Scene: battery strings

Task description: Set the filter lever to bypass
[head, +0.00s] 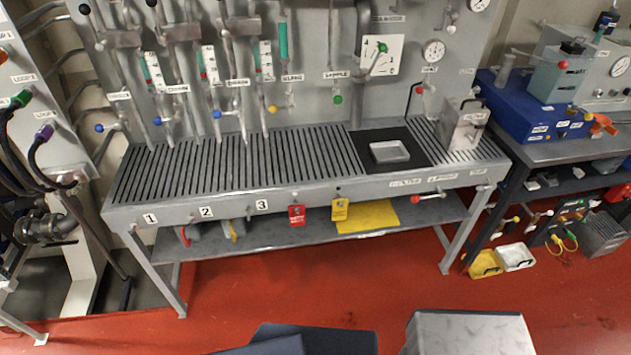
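A red-tipped lever (428,197) is on the front edge of the grey bench (370,189), at the right. It lies nearly level, its red tip pointing left. Small labels (405,183) sit above it on the bench front; the left one seems to read filter, but the print is too small to be sure. I cannot tell which setting the lever is at. Neither of my grippers is in view.
The slatted bench carries a black mat and a shallow grey tray (390,151). Red (297,215) and yellow (339,210) tags hang from its front edge.

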